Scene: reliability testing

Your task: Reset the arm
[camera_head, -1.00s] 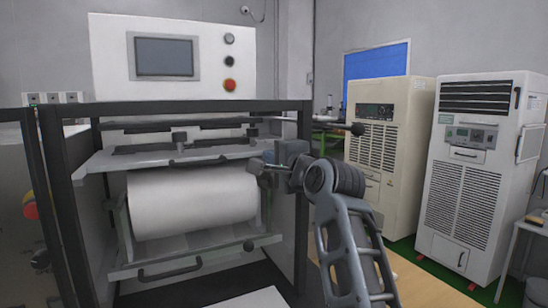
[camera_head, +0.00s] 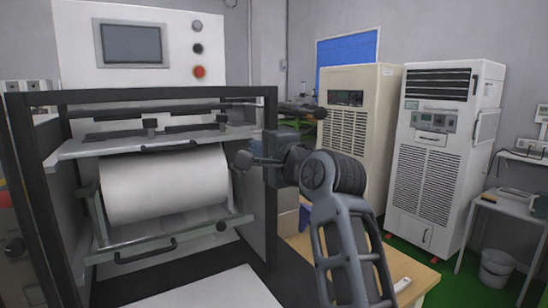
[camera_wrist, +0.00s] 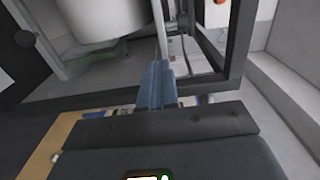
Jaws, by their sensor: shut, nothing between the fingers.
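My arm rises from the lower right in the head view, with the elbow bent. My gripper (camera_head: 244,160) points left, in front of the right post of the machine's dark frame. In the wrist view my gripper (camera_wrist: 160,66) has its fingers together, with nothing between them. The fingertips appear near the machine's frame opening; I cannot tell the exact gap.
The machine holds a large white roll (camera_head: 165,184) inside a dark frame (camera_head: 262,185). Two tall cabinets, one beige (camera_head: 357,130) and one white (camera_head: 437,150), stand at right. A wooden table (camera_head: 405,270), a grey side table (camera_head: 505,205) and a bin (camera_head: 496,270) stand nearby.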

